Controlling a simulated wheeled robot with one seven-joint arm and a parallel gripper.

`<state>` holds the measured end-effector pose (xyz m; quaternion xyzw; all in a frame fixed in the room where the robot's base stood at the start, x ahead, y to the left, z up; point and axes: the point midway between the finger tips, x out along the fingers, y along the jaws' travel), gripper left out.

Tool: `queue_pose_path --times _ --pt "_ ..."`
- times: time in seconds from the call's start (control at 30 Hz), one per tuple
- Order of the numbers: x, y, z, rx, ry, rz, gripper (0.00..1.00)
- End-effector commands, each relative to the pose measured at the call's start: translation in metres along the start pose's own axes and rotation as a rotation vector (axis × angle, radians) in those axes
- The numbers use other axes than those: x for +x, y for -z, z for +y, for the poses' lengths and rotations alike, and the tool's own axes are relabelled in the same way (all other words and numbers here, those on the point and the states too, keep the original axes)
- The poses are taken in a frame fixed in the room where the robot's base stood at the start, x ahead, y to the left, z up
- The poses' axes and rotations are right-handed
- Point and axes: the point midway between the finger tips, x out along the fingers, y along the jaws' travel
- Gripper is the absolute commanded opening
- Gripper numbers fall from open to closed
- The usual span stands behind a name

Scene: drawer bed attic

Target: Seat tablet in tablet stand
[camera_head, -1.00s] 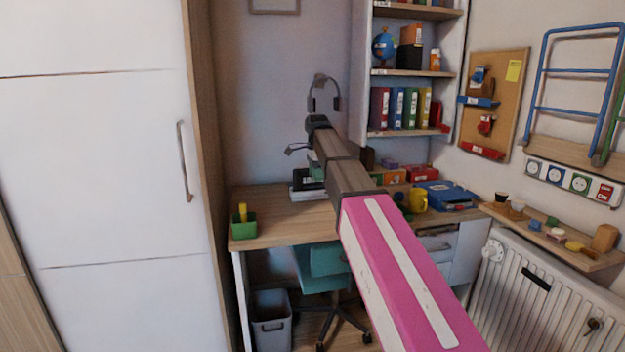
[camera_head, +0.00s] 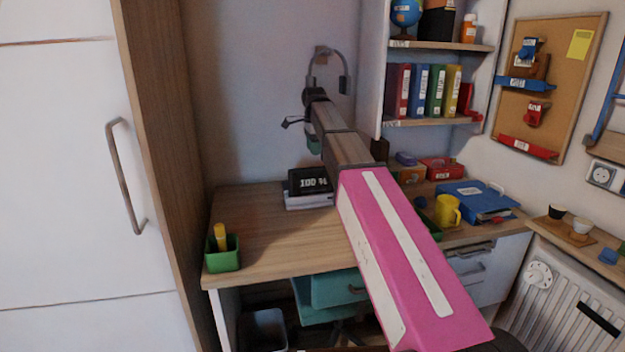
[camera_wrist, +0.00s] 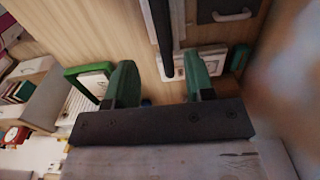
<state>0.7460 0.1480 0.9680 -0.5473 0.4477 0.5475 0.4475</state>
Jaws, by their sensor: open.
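A black screen reading "100 %" (camera_head: 308,181) stands on a pale, low base (camera_head: 309,201) at the back of the desk; it looks like the tablet, but I cannot tell for sure. No separate tablet stand is clearly identifiable. My gripper (camera_head: 313,145) hangs above and close behind this screen, partly hidden by my arm. In the wrist view my gripper (camera_wrist: 160,66) has its two green fingers apart. A narrow dark upright edge (camera_wrist: 165,35) with a pale end shows between and beyond the fingers; contact cannot be told.
The desk (camera_head: 260,230) is clear at its left middle. A green cup (camera_head: 222,256) stands at its front left. A yellow mug (camera_head: 447,210) and blue binder (camera_head: 473,198) lie right. Headphones (camera_head: 329,70) hang behind my arm. A tall cabinet (camera_head: 165,150) bounds the left, shelves the right.

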Motion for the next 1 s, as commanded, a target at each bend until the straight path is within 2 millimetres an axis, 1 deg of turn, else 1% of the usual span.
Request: queue_pose_path --times 0.17,0.43,0.67,0.9,1.0 --pt "0.011 0.000 0.001 0.000 -0.001 0.000 0.49" --pt "0.050 0.000 0.001 0.000 -0.001 0.000 0.49" --pt "0.064 -0.001 0.001 0.000 -0.001 0.000 0.49" --pt "0.095 -0.003 0.002 0.000 -0.001 0.000 0.49" --pt "0.106 -0.003 0.001 0.000 -0.001 0.000 0.49"
